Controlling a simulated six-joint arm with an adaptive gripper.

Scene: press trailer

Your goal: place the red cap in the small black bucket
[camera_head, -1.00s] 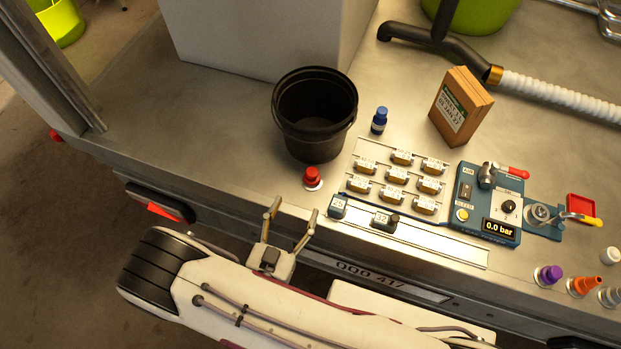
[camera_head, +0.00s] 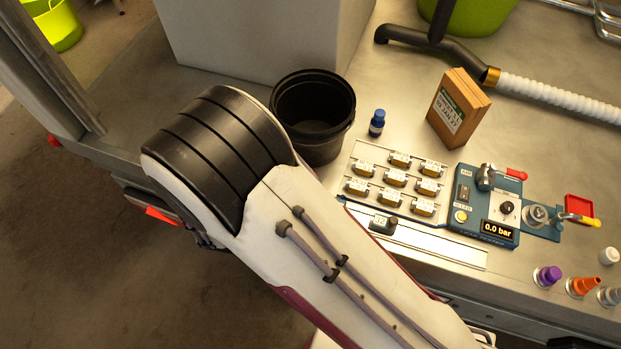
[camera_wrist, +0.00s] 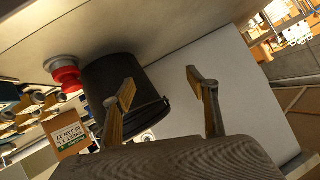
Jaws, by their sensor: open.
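The red cap (camera_wrist: 68,78) sits on a pale round base on the steel worktop, seen in the wrist view beside the bucket. In the head view my arm hides it. The small black bucket (camera_head: 322,148) stands on the worktop, its near left side hidden by my arm. It also shows in the wrist view (camera_wrist: 108,76), partly behind one finger. My gripper (camera_wrist: 165,82) is open with nothing between its fingers. In the wrist view one finger overlaps the bucket and the cap lies to the left, outside the fingers. My gripper is hidden in the head view.
A blue bottle (camera_head: 377,122) stands right of the bucket. A cardboard box (camera_head: 459,108) stands behind a rack of small labelled blocks (camera_head: 396,178). A pressure panel (camera_head: 487,205) is to the right. A large grey box (camera_head: 262,35) rises behind the bucket.

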